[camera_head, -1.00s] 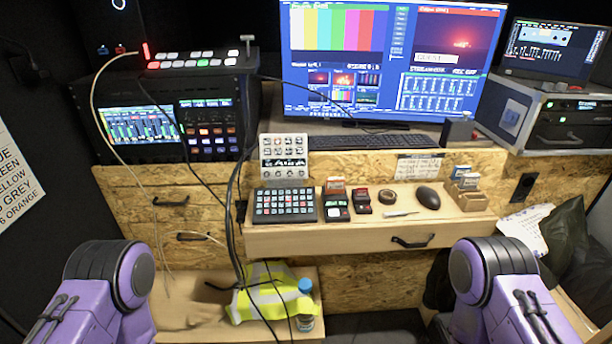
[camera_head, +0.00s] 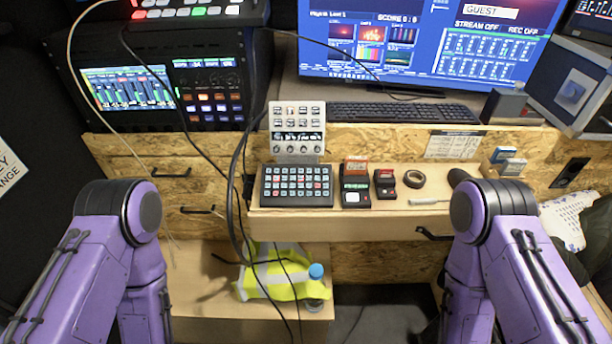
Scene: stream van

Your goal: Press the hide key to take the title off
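A black key pad (camera_head: 296,186) with rows of small lit keys lies on the pull-out shelf. A pale panel (camera_head: 297,128) with keys and knobs stands upright just behind it. Key labels are too small to read, so I cannot tell which is the hide key. The big monitor (camera_head: 430,45) shows a "GUEST" title over its right-hand picture. My two purple arms stand at the left and right of the view, bent downward. Neither gripper is in view, and nothing shows at the keys.
A keyboard (camera_head: 402,113) lies under the monitor. A switcher (camera_head: 190,12) and an audio mixer (camera_head: 128,88) stand at left, with loose cables hanging in front. Small devices, a tape roll (camera_head: 414,179) and card readers share the shelf.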

